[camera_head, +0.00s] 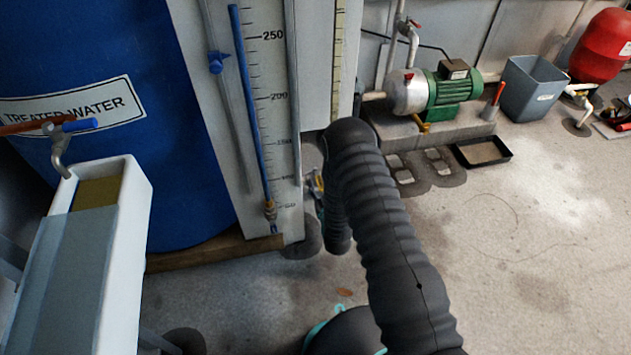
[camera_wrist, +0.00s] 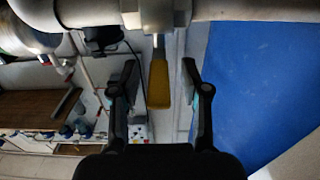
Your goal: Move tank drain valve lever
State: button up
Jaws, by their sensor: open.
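In the wrist view, a yellow valve lever (camera_wrist: 159,86) points down from a grey metal valve body (camera_wrist: 157,14) on a pale pipe (camera_wrist: 245,10). My gripper (camera_wrist: 160,76) is open, with one dark finger on each side of the lever. Gaps show between the lever and both fingers, so they do not appear to touch it. The lever's depth between the fingers is hard to judge. In the head view, my black ribbed arm covers the area by the gauge panel, and I cannot make out the lever or the fingers there.
A blue treated water tank (camera_head: 170,190) stands at left behind a white trough (camera_head: 125,215). A gauge panel (camera_head: 285,150) stands beside it. A green pump (camera_head: 452,90), a grey bin (camera_head: 532,88) and a black tray (camera_head: 483,151) are at back right.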

jog(key=shift+w+a, duration=0.15)
jog(key=shift+w, duration=0.4)
